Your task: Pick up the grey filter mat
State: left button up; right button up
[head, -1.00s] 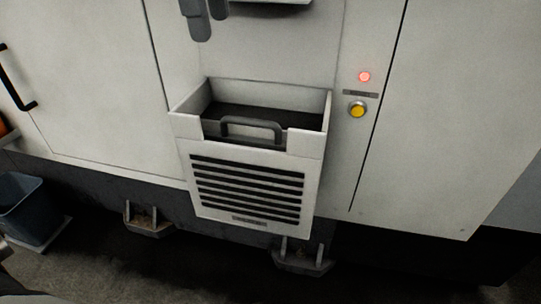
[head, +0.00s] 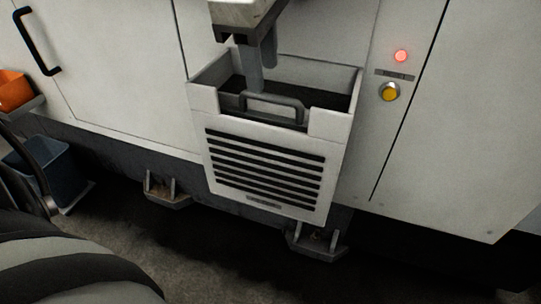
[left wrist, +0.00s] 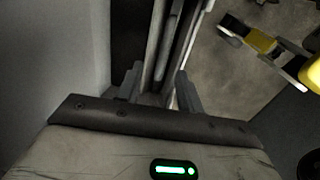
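The filter box (head: 335,122) is a white, open-topped holder with a slatted front on the machine's face. A dark grey handle (head: 272,102) stands in its front cut-out, with a dark interior behind. The grey mat itself cannot be told apart from that dark interior. My left gripper (head: 258,76) comes down from above, its fingers at the box's opening, just behind or beside the handle. In the left wrist view its fingers (left wrist: 158,88) are apart, with pale and dark strips running between them. Contact cannot be told. My right gripper is not in view.
A lit red lamp (head: 401,56) and a yellow button (head: 389,92) sit right of the box. A door handle (head: 37,42), an orange bin (head: 14,90) and a blue-grey bucket (head: 45,168) are at left. Machine feet (head: 168,190) stand on the floor below.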

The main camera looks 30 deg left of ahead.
aim_at(265, 97)
pick_arm(q)
jog(key=f, duration=0.3)
jog(key=shift+w+f, duration=0.3)
jog(key=shift+f, duration=0.1)
grip_shut()
jog(key=shift+r, duration=0.1)
